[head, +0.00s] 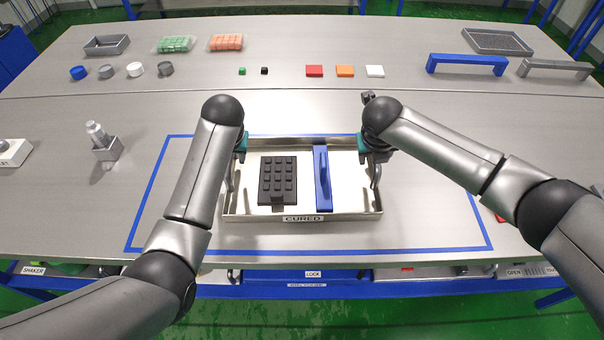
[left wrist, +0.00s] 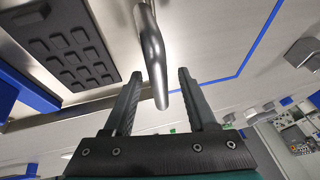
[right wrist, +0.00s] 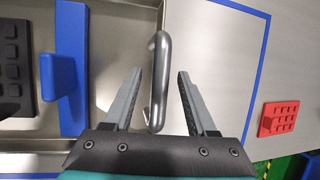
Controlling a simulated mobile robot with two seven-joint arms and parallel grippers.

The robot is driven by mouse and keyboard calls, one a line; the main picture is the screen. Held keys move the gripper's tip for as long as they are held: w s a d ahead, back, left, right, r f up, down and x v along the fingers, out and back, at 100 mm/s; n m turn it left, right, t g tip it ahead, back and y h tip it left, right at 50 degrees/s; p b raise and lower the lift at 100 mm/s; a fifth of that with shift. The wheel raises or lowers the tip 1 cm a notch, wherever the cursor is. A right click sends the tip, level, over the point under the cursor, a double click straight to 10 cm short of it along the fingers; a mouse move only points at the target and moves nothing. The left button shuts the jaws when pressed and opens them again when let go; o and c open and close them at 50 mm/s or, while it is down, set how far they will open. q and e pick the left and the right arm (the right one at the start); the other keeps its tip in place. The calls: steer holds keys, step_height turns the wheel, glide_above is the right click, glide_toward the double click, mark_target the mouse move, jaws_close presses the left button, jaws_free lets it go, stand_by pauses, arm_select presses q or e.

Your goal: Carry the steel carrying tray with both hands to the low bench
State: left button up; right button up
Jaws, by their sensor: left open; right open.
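The steel carrying tray (head: 300,216) sits on the table inside a blue taped rectangle, with a "CURED" label on its front wall. Neither gripper is closed on a handle.
A steel vial in a block (head: 104,145) stands at left. Along the back are small pots (head: 107,71), coloured blocks (head: 314,71), a blue bridge-shaped handle (head: 467,63) and a grey tray (head: 497,41). A blue-framed shelf (head: 310,287) runs below the front edge.

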arm_select(q)
steer(key=shift+x, duration=1.15)
arm_select(e)
steer(key=shift+x, duration=1.15)
arm_select(q)
jaws_close()
arm_select(e)
jaws_close()
arm_select(q)
steer(key=shift+w+r, duration=0.15)
steer(key=shift+r, duration=0.05)
arm_select(e)
steer(key=shift+w+r, duration=0.15)
steer(key=shift+r, duration=0.05)
